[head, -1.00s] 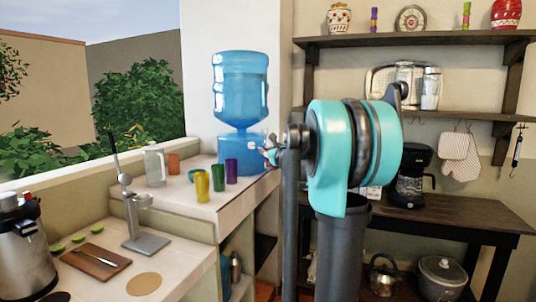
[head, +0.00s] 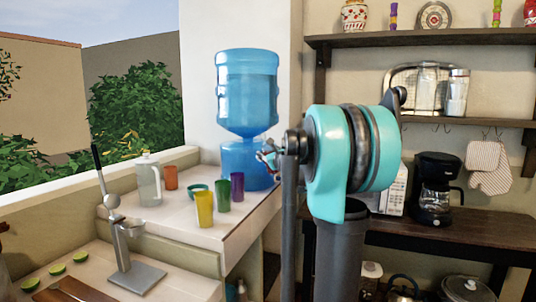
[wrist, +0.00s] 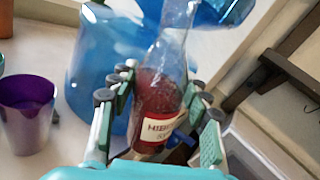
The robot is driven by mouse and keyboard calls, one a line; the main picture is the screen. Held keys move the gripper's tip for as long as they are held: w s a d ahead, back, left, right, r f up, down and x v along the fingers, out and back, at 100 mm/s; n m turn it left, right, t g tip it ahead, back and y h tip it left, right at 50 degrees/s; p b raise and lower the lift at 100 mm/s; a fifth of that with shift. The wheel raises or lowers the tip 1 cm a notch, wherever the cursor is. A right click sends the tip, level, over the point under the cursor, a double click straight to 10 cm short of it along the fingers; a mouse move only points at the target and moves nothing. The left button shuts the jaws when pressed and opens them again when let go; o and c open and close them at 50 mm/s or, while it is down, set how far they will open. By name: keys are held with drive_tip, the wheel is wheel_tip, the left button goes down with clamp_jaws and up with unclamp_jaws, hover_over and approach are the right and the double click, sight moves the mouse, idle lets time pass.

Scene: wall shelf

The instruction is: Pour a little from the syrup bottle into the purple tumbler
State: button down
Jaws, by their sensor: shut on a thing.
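My gripper (wrist: 159,108) is shut on the syrup bottle (wrist: 162,85), a clear glass bottle with dark red liquid and a pale label, in the wrist view. The bottle looks close to upright in that view, with its neck toward the top. The purple tumbler (wrist: 27,115) stands to the left of the gripper on the pale counter, apart from the bottle. In the head view the purple tumbler (head: 237,187) stands in front of the blue water dispenser. My gripper (head: 268,158) is small there, mostly hidden by my arm, and the bottle cannot be made out.
The blue water dispenser (head: 246,110) stands close behind the bottle. Green (head: 222,195) and yellow (head: 204,208) tumblers stand near the purple one. The counter's front edge is nearby.

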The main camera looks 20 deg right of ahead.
drive_tip(key=a+f+n, duration=0.3)
drive_tip(key=f+n, duration=0.4)
drive_tip(key=n, duration=0.2)
drive_tip(key=shift+s+a+f+n, duration=0.2)
drive_tip(key=shift+a+f+n, duration=0.1)
drive_tip(key=shift+n, duration=0.1)
drive_tip(key=shift+d+r+n, duration=0.2)
drive_tip(key=shift+r+n, duration=1)
drive_tip(key=shift+n, duration=0.3)
idle(4.1)
idle(0.8)
drive_tip(key=shift+a+r+m, duration=0.1)
drive_tip(key=shift+r+m, duration=0.15)
drive_tip(key=shift+m, duration=0.45)
drive_tip(key=shift+r+m, duration=0.2)
drive_tip(key=shift+m, duration=0.5)
